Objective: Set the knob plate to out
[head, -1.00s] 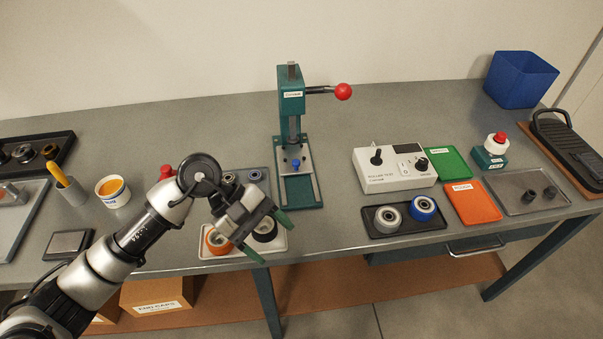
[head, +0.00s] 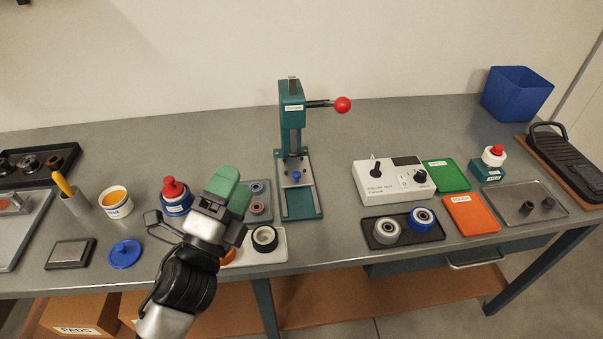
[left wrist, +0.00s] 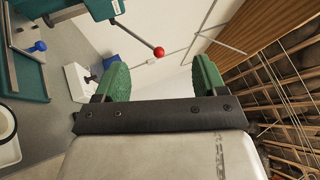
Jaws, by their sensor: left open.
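The teal press (head: 292,130) stands upright at the middle of the bench, with a lever ending in a red ball (head: 342,104). A light plate (head: 297,184) with a blue knob (head: 296,176) lies at the base of the press; I take it as the knob plate. The blue knob also shows at the left of the left wrist view (left wrist: 40,46). My left gripper (head: 228,190) has green fingers, is open and empty, and is left of the press, apart from the plate. In the left wrist view its fingers (left wrist: 160,76) are spread with nothing between them. My right gripper is out of view.
A tray with a black-and-white roller (head: 264,239) lies left of the press, partly hidden by my arm. A red-capped blue bottle (head: 175,196) stands left of my gripper. The roller tester (head: 392,181) and a dark roller tray (head: 380,242) are on the right.

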